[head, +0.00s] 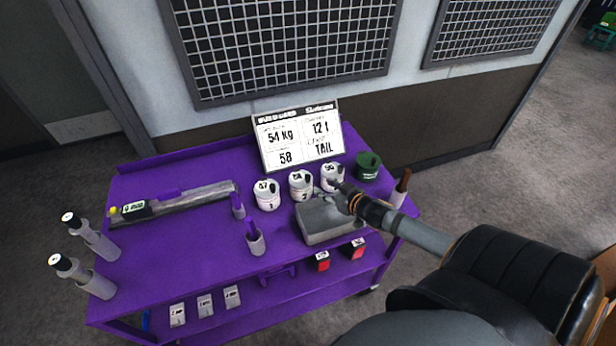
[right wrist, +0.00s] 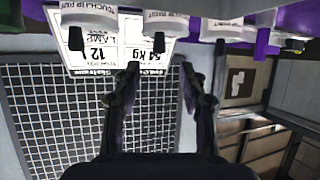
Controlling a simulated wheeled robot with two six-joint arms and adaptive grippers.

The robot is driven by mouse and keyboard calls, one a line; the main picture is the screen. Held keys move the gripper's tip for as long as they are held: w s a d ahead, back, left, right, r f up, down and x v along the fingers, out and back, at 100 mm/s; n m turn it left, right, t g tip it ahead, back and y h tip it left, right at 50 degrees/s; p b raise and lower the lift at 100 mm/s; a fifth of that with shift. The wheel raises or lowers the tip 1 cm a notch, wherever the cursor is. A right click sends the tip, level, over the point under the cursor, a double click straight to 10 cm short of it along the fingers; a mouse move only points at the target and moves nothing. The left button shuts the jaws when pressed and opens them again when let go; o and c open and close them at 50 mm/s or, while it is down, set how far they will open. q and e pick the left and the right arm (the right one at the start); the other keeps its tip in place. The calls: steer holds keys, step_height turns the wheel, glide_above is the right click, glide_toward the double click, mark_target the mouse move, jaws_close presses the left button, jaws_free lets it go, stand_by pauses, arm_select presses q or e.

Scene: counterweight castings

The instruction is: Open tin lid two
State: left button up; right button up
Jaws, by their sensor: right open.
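Three white tins with dark-marked lids stand in a row at the back of the purple cart. Tin two (head: 301,187) is the middle one, between tin one (head: 267,197) and tin three (head: 330,176). Its lid looks shut, but it is too small to be sure. My right gripper (head: 341,190) is open and empty, just right of tin two and close in front of tin three. The right wrist view is upside down: tin two (right wrist: 166,24) hangs at the top, beyond the open fingers (right wrist: 160,75). My left gripper is not in view.
A grey metal block (head: 326,222) lies below my right gripper. A green tin (head: 368,165) stands right of the row. A sign board (head: 298,137) stands behind. Two bottles (head: 90,238) are at the left, and a grey bar (head: 180,203) lies across the purple cart (head: 190,255).

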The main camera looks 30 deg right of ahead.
mark_target(308, 176)
steer(key=b+x, duration=0.9)
steer(key=shift+w+r+b, duration=0.25)
steer(key=shift+w+b, duration=0.05)
steer(key=shift+w, duration=0.2)
steer(key=shift+w+f, duration=0.15)
steer(key=shift+w, duration=0.3)
jaws_close()
